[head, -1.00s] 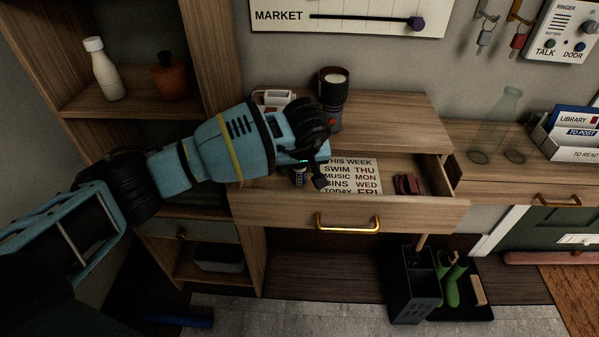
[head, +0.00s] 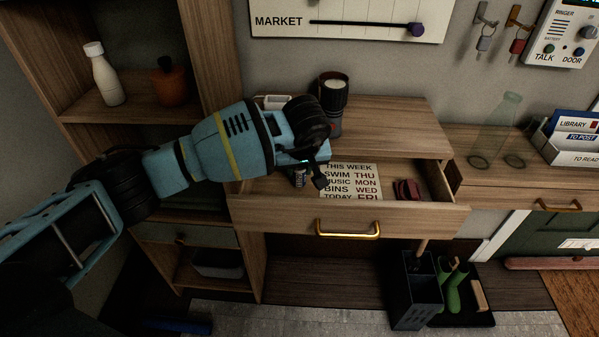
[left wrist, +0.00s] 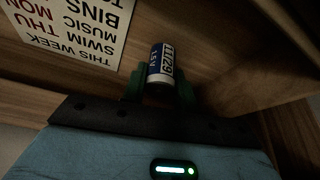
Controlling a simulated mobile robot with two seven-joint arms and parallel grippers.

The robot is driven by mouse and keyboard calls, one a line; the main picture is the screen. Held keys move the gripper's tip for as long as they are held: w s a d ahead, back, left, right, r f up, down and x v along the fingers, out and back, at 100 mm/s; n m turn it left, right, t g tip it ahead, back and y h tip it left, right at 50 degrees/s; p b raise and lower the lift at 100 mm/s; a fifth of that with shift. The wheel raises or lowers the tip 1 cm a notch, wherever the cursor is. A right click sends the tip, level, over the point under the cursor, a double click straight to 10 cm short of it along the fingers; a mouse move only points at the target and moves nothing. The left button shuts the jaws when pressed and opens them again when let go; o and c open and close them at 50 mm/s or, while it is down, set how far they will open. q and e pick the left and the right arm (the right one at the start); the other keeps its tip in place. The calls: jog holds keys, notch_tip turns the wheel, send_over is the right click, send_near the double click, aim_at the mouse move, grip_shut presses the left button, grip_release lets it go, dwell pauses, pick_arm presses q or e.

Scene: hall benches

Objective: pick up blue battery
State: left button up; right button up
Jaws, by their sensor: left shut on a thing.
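The blue battery (left wrist: 161,66), a small cylinder with a blue and white printed label, stands between the green fingers of my left gripper (left wrist: 160,88) in the left wrist view. The fingers are shut on it, one at each side. In the head view the battery (head: 300,180) shows only in part below my left gripper (head: 309,179), inside the open drawer (head: 285,213) at its left. The gripper and wrist hide the rest of it. I cannot tell whether it touches the drawer floor. My right gripper is not in view.
A printed card (head: 350,181) and a dark red object (head: 407,190) lie in the drawer to the right.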

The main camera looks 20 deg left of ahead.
aim_at(303, 182)
pick_arm(q)
jog(key=s+d, duration=0.2)
jog(key=s, duration=0.1)
jog(key=shift+s+f, duration=0.1)
jog(key=shift+s, duration=0.2)
notch_tip(303, 182, up, 14)
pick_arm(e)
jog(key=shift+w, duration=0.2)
